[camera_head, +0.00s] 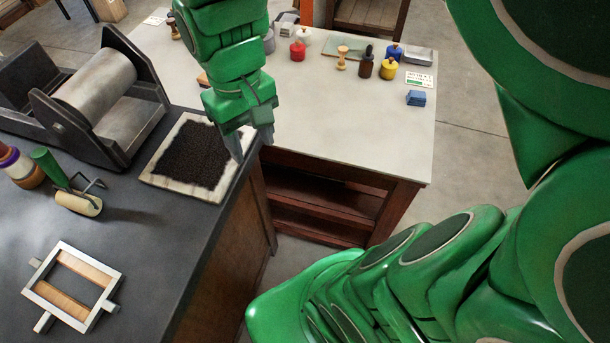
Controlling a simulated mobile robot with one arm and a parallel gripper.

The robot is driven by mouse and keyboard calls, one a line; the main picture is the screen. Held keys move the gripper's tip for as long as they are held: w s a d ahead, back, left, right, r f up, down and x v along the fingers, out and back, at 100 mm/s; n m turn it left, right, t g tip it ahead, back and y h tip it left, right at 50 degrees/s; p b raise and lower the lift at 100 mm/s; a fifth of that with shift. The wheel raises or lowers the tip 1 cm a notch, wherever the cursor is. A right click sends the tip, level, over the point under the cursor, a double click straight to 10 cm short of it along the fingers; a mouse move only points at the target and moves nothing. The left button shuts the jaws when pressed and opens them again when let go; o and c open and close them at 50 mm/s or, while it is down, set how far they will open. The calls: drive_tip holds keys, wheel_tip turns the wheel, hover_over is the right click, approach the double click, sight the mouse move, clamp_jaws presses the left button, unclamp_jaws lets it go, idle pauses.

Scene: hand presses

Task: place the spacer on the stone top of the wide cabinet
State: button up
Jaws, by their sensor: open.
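The dark stone top (140,255) of a wooden cabinet fills the left side of the head view. I cannot tell for certain which thing is the spacer; a small blue block (416,98) lies at the right side of the pale table. My gripper (252,148) points down over the right edge of the stone top, by a pale-framed slab with a dark grainy middle (192,153). Its fingers are apart and I see nothing held between them. The gripper and arm hide part of the pale table behind.
A roller press (108,90), a small hand roller (78,202) and a metal frame with wooden bars (72,286) stand on the stone top. The pale table (330,110) holds several pots, including a yellow one (389,69). Its front half is mostly clear.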

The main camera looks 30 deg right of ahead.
drive_tip(key=s+d+f+m, duration=0.2)
drive_tip(key=s+d, duration=0.3)
drive_tip(key=s, duration=0.5)
drive_tip(key=shift+s+f+g, duration=0.25)
drive_tip(key=shift+f+g, duration=0.15)
drive_tip(key=shift+f, duration=0.15)
